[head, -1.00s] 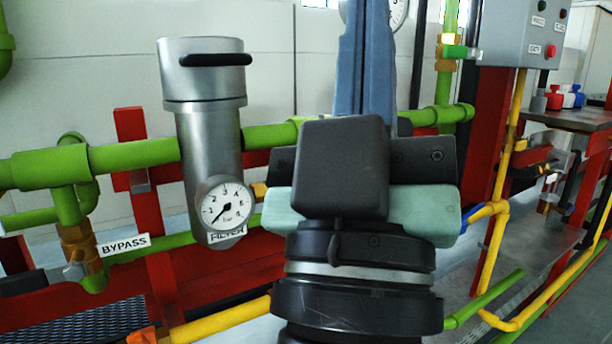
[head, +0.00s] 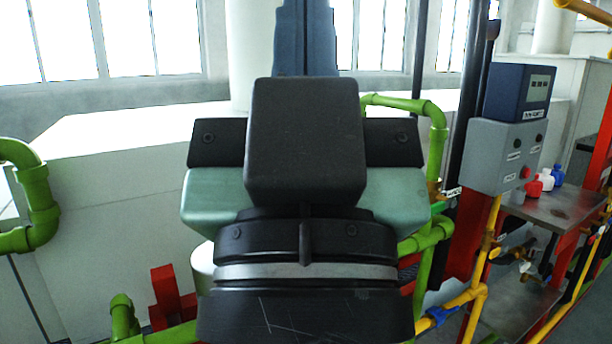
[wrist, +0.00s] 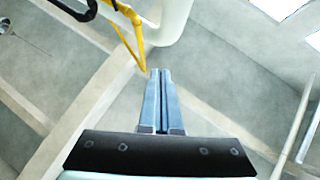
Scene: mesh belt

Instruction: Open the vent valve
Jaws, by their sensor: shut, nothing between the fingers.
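My gripper (wrist: 160,73) is shut and empty, its two blue fingers lying together in the wrist view. In the head view its blue fingers (head: 305,35) point up past the top edge, so the tips are cut off. A small brass valve fitting with a green handle (head: 444,204) sits on the green riser right of my gripper, beside a small white label (head: 452,192). The label is too small to read, so I cannot tell whether this is the vent valve. My gripper is apart from it, and my wrist hides much of the middle.
A grey control box (head: 497,155) with a red button stands at the right, a dark blue device (head: 520,92) above it. Small red, white and blue bottles stand on a shelf (head: 570,208). Green pipe (head: 40,200) runs at the left. A yellow pipe (wrist: 130,40) shows in the wrist view.

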